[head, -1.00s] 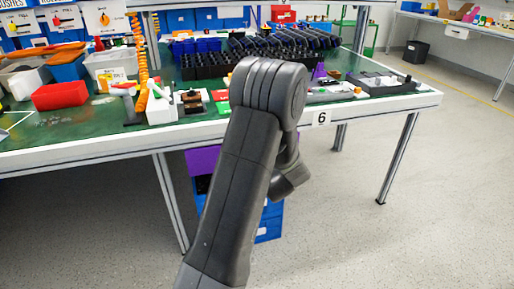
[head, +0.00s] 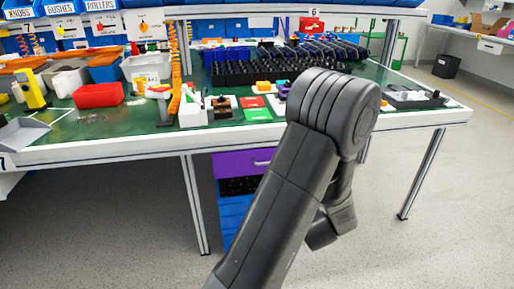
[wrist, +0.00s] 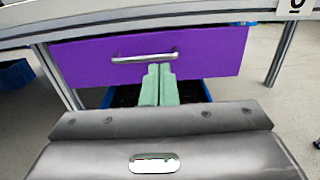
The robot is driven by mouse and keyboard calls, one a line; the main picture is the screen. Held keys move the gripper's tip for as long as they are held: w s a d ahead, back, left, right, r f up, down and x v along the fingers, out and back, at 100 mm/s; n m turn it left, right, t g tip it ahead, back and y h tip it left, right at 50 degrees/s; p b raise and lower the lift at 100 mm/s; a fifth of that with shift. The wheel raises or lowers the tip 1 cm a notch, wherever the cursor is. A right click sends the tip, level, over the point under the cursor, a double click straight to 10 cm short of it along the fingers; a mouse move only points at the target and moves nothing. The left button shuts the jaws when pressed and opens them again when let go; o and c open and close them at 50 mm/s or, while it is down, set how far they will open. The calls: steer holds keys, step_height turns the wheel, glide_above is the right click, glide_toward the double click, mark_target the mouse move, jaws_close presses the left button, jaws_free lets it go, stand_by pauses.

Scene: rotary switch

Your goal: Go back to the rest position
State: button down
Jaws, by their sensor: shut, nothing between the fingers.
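My gripper shows in the wrist view as two pale green fingers (wrist: 158,85). They are shut with nothing between them. Ahead of them is a purple drawer front (wrist: 205,50) with a metal handle (wrist: 145,58); the fingertips appear just below the handle, and I cannot tell how far apart they are. In the head view my dark grey arm rises in front of the workbench (head: 110,154) and bends down at the elbow. The gripper itself is hidden there. The purple drawer (head: 232,162) shows under the bench, left of my arm.
The green-topped bench holds a red bin (head: 98,95), a black rack (head: 245,73) and small fixtures. Blue drawers (head: 232,208) stand below the purple one. A bench leg (head: 421,175) stands at the right. The grey floor (head: 450,230) at the right is clear.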

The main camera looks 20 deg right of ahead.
steer(key=shift+w, duration=0.1)
steer(key=b+x, duration=0.1)
steer(key=x, duration=1.1)
steer(key=shift+w+f, duration=0.1)
steer(key=shift+w, duration=0.25)
steer(key=shift+w+d, duration=0.2)
steer(key=shift+w, duration=0.25)
steer(key=shift+a, duration=0.15)
